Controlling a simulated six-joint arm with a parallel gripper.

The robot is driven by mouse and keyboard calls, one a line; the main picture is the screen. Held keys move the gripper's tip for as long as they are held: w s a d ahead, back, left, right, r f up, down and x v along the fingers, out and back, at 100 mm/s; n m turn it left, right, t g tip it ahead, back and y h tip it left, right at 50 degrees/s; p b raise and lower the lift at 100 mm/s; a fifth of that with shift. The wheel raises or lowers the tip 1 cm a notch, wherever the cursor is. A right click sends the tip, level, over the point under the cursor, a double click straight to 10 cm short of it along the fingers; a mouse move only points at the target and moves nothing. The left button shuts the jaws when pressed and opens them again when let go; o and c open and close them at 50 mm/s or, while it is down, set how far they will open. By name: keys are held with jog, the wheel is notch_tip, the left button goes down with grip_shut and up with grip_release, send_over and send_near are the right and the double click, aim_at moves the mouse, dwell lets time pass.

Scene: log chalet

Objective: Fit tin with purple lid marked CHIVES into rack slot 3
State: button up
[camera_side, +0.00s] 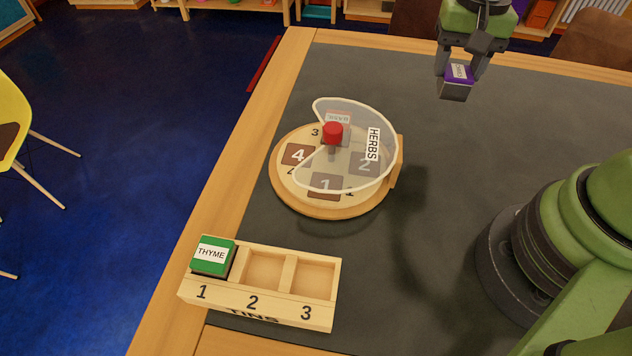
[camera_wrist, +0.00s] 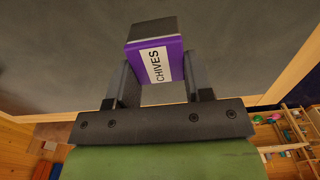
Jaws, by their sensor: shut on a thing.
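The tin with the purple lid marked CHIVES (camera_side: 457,82) is held up in the air at the upper right in the side view. It also shows in the wrist view (camera_wrist: 154,62), its label readable. My gripper (camera_side: 462,70) is shut on it, one finger on each side. The wooden rack (camera_side: 254,303) marked TINS stands at the front left of the table, far from my gripper. Its slot 3 (camera_side: 313,279) is empty, and so is slot 2 (camera_side: 265,269). A green-lidded tin marked THYME (camera_side: 212,255) sits in slot 1.
A round wooden turntable (camera_side: 322,208) with numbered places stands behind the rack. A clear cover marked HERBS (camera_side: 352,172) and a red knob (camera_side: 333,133) are on it. A tin under the cover is partly hidden. The dark mat (camera_side: 420,290) right of the rack is clear.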

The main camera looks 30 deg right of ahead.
jog(key=a, duration=0.4)
jog(key=w+a, duration=0.1)
jog(key=a, duration=0.7)
jog(key=shift+w+a+r, duration=0.15)
jog(key=shift+w+a, duration=0.05)
jog(key=shift+w, duration=0.2)
jog(key=a, duration=0.2)
jog(key=s+a, duration=0.1)
jog(key=a, duration=0.4)
jog(key=shift+s+a+r, duration=0.1)
jog(key=shift+s, duration=0.15)
jog(key=s+a, duration=0.1)
jog(key=a, duration=0.1)
jog(key=s+a, duration=0.1)
jog(key=a, duration=0.1)
jog(key=s+a, duration=0.1)
jog(key=a, duration=0.2)
jog(key=shift+s+r, duration=0.15)
jog(key=shift+s, duration=0.05)
jog(key=s+a, duration=0.6)
jog(key=a, duration=0.1)
send_over(315, 275)
jog(key=shift+f, duration=4.9)
jog(key=o, duration=1)
jog(key=shift+f, duration=0.1)
